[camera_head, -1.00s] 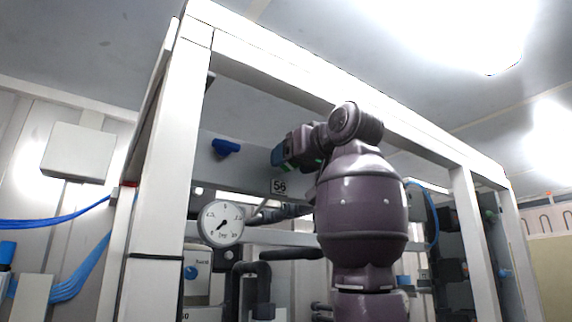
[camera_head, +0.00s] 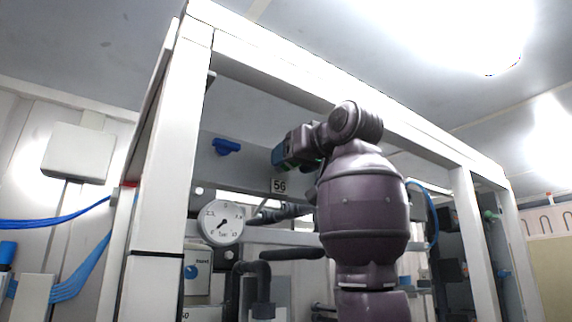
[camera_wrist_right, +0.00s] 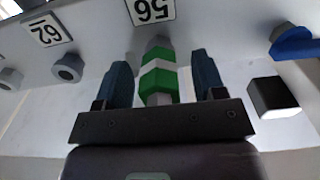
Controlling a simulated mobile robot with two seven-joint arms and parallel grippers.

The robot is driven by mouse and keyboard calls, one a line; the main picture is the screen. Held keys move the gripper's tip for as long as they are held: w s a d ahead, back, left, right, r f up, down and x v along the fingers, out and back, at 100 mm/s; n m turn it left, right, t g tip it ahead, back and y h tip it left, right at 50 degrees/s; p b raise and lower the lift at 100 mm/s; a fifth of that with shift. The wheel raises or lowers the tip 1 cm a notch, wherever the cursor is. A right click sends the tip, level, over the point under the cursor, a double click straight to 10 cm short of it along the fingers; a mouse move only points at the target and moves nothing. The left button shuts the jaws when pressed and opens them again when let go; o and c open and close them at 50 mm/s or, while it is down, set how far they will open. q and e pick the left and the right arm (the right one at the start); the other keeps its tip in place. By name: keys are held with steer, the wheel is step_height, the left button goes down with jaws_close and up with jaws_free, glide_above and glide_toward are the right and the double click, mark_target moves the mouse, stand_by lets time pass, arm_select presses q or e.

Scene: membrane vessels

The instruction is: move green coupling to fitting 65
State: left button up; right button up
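The green coupling (camera_wrist_right: 157,88), green with a white band, shows in the right wrist view on the panel beside label 56 (camera_wrist_right: 150,10). My right gripper (camera_wrist_right: 160,68) is open, with one dark blue finger on each side of the coupling and a visible gap to both. No label 65 is readable. My left gripper is not in view.
A black-and-white block (camera_wrist_right: 272,97) is right of the fingers. A blue handle (camera_head: 226,146) and a gauge (camera_head: 221,222) are left of my arm. White frame posts (camera_head: 166,170) surround the panel.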

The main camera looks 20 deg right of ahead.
jaws_close()
steer(key=shift+s, duration=0.1)
steer(key=shift+s+d+b, duration=0.25)
steer(key=shift+s+b, duration=0.15)
steer(key=shift+s, duration=0.4)
steer(key=shift+d, duration=0.1)
steer(key=shift+b+v, duration=1.2)
steer(key=shift+v, duration=0.8)
